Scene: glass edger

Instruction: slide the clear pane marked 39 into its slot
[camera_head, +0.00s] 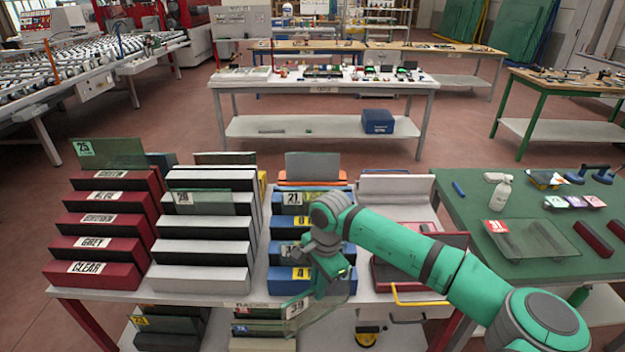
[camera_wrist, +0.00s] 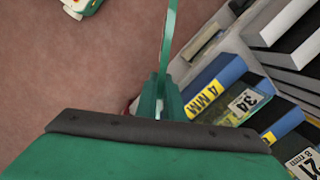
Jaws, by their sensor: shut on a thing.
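My gripper (camera_head: 328,272) is shut on a clear pane with a greenish tint (camera_head: 322,312), low in front of the blue rack. In the wrist view the pane (camera_wrist: 168,45) is nearly edge-on, a thin green strip rising from between the fingers (camera_wrist: 158,98). The red rack (camera_head: 110,279) has a front label reading CLEAR.
A white rack (camera_head: 200,280) holding a pane tagged 28 stands between the red and blue racks. A pane tagged 25 (camera_head: 110,153) stands at the red rack's back. More racks sit on the lower shelf. A green table (camera_head: 462,205) with a bottle and a flat pane is right.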

